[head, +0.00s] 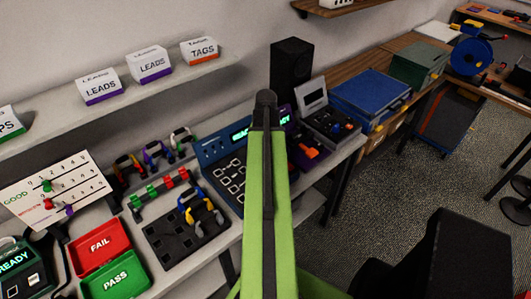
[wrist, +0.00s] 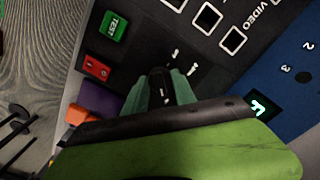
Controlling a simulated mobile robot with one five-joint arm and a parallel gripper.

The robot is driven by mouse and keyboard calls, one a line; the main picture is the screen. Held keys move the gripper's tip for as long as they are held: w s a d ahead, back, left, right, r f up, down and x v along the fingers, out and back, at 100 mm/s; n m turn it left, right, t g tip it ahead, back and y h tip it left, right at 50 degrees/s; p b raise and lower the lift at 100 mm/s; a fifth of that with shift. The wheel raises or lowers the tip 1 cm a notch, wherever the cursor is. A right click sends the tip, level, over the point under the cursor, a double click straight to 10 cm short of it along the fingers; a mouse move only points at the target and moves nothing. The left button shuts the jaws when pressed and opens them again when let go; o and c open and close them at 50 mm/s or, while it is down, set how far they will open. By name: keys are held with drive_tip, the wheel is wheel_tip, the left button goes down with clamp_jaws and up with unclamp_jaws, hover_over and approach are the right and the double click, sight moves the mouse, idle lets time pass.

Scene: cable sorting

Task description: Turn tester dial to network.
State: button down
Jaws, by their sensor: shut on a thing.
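The tester, a blue box with a dark panel, stands on the bench in the head view (head: 222,151), and my green arm covers its right part. In the wrist view its dark panel (wrist: 228,62) carries outlined square ports, a VIDEO label and white tick marks. My gripper (wrist: 171,84) is over the panel, shut on the dark dial (wrist: 182,88) beside the ticks. The fingers hide most of the dial, so its pointer direction is unclear. No network label is readable.
A green TEST button (wrist: 113,27) and a red button (wrist: 96,67) lie close to my fingers. A purple device with an orange part (head: 308,152) stands right of the tester. A black cable holder (head: 183,238) sits in front of it on the left.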

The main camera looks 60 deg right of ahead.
drive_tip(key=c, duration=1)
unclamp_jaws()
wheel_tip(320, 180, up, 17)
drive_tip(key=p, duration=1.7)
drive_tip(key=shift+r, duration=0.15)
